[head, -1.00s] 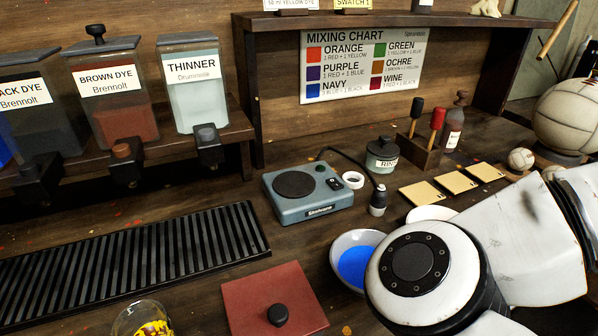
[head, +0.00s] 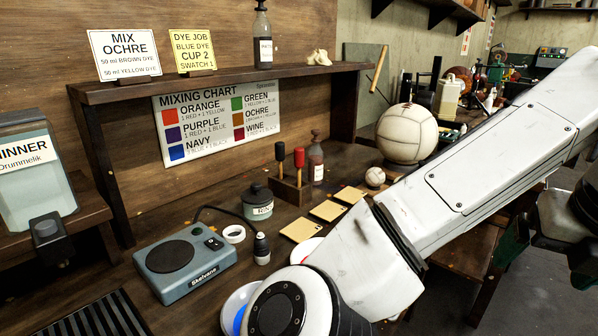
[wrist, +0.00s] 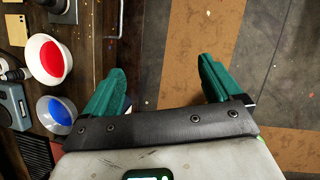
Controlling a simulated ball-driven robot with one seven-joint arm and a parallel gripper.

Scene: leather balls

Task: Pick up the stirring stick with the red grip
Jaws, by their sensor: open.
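The stirring stick with the red grip (head: 299,158) stands upright in a small wooden holder (head: 291,192) on the bench. A stick with a black grip (head: 280,152) stands to its left in the same holder. In the wrist view my gripper (wrist: 158,72) is open and empty. Its two green fingers are spread wide over the floor, past the bench's front edge. The holder and both sticks are not in the wrist view. In the head view my white arm crosses the right side, and my gripper is out of sight.
A bowl of blue dye (wrist: 56,114) and a bowl of red dye (wrist: 48,61) stand near the bench edge. A scale (head: 184,264), a lidded jar (head: 258,203), yellow swatches (head: 328,210), a dark bottle (head: 316,160) and a large ball (head: 406,133) surround the holder.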

